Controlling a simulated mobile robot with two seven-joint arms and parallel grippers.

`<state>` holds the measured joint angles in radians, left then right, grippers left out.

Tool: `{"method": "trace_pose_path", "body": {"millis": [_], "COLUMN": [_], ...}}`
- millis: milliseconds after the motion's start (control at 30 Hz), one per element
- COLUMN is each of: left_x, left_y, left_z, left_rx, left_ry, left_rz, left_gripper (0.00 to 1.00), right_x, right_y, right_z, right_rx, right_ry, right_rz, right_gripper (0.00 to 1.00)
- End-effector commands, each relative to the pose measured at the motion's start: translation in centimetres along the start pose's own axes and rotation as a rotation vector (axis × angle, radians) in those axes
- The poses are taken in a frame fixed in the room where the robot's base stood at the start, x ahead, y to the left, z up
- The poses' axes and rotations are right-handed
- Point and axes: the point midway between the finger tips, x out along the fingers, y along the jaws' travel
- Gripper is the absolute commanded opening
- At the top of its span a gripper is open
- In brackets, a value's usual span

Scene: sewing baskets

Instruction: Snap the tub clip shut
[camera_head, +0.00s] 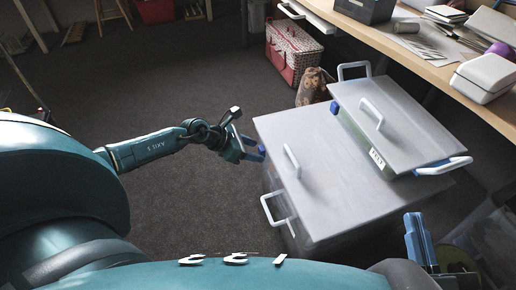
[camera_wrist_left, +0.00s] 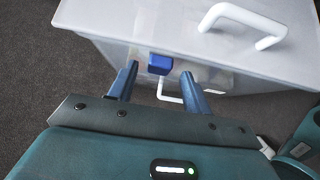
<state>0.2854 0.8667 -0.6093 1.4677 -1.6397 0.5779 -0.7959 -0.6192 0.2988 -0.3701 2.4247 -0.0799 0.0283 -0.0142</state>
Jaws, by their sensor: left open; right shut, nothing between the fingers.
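A large translucent tub (camera_head: 285,235) with a pale grey lid (camera_head: 335,200) stands on the floor. In the left wrist view, a blue clip (camera_wrist_left: 160,64) sits at the near edge of this tub (camera_wrist_left: 110,52), just below the lid rim. Whether it is latched is unclear. My left gripper (camera_head: 250,137) is at the tub's left side. Its open fingers (camera_wrist_left: 160,82) point toward the clip, one on each side in that picture, with no clear contact. My right gripper (camera_head: 418,238) is shut and empty at the tub's lower right, apart from the clip.
A smaller tub (camera_head: 395,125) with white handles and a blue clip (camera_head: 334,107) rests on the large lid. A white side handle (camera_head: 278,208) sticks out from the large tub. A cluttered workbench (camera_head: 440,72) borders the right. Carpet (camera_head: 120,85) at left is mostly clear.

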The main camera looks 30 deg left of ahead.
Motion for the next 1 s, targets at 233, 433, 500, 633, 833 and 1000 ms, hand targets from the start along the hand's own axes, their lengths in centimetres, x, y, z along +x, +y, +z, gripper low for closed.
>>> {"method": "trace_pose_path", "body": {"millis": [233,433,500,633,833,1000], "left_x": [-2.8,-4.7,-5.0,-5.3,-5.3,-5.2], "left_y": [0.0,0.0,0.0,0.0,0.0,0.0], "left_z": [0.2,0.2,0.1,0.0,0.0,0.0], "left_rx": [0.001,0.0,0.0,0.0,0.0,0.0], "left_ry": [0.002,0.001,0.001,0.0,-0.001,-0.001], "left_rz": [0.001,0.0,0.0,0.001,0.0,0.0], "left_gripper": [0.49,0.49,0.49,0.49,0.49,0.49], "right_x": [0.4,0.5,0.6,0.6,0.6,0.6], "right_y": [0.2,0.3,0.3,0.3,0.3,0.3], "right_z": [-1.6,-2.5,-2.6,-2.7,-2.6,-2.6], "right_rx": [0.002,0.002,0.002,0.003,0.003,0.003], "right_ry": [-0.002,-0.003,-0.003,-0.003,-0.003,-0.003], "right_rz": [0.001,0.002,0.002,0.002,0.002,0.002], "right_gripper": [0.0,0.0,0.0,0.0,0.0,0.0]}}
